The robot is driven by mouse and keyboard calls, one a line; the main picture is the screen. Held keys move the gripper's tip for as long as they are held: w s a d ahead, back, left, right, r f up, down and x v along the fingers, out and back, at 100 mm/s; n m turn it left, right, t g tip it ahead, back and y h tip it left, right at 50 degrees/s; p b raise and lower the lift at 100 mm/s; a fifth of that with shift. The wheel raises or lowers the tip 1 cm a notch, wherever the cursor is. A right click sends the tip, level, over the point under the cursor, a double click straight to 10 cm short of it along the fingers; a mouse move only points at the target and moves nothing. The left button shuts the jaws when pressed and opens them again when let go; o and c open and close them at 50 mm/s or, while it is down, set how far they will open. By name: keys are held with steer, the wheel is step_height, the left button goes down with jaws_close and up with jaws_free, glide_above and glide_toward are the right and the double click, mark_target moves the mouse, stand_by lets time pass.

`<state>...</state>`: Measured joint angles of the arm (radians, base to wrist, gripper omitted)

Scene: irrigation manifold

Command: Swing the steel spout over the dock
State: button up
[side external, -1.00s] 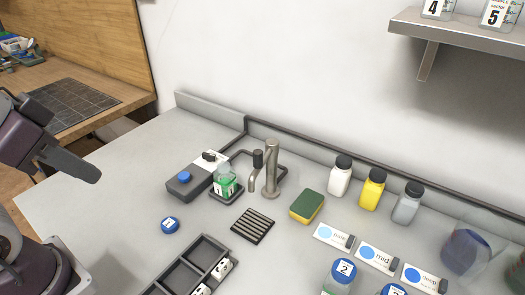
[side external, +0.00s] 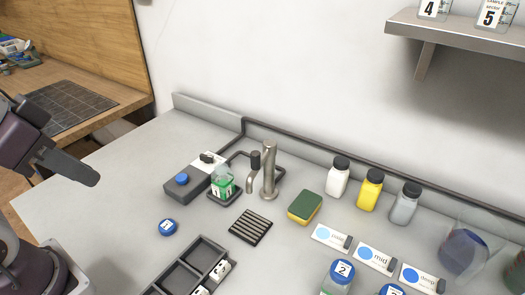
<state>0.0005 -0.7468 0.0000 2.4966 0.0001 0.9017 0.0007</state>
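The steel spout (side external: 252,178) curves down from an upright steel post (side external: 269,170) behind the drain grate. Its tip hangs to the right of a small green-labelled bottle (side external: 222,183) and appears to be beside it, not above it. The bottle stands on a dark square base (side external: 226,202), which looks like the dock. A grey box (side external: 181,190) with a blue knob stands just left of the base.
A slotted drain grate (side external: 250,227) lies in front of the spout. A blue cap (side external: 167,227) lies to the left. A dark rack (side external: 190,268) is at the front. A green-yellow sponge (side external: 305,207) and several bottles stand to the right. The left counter is clear.

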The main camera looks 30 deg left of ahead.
steer(key=o, duration=0.6)
steer(key=w+d+r+m+g, duration=0.1)
steer(key=w+r, duration=0.2)
steer(key=w, duration=0.2)
steer(key=shift+w+r, duration=0.15)
steer(key=m+g, duration=0.4)
steer(key=g, duration=0.1)
glide_above(256, 153)
steer(key=f, duration=0.6)
steer(key=shift+s+a+f, duration=0.1)
steer(key=shift+s+a, duration=0.1)
steer(key=f, duration=0.6)
steer(key=shift+w+d+f, duration=0.2)
steer(key=shift+f, duration=0.6)
jaws_close()
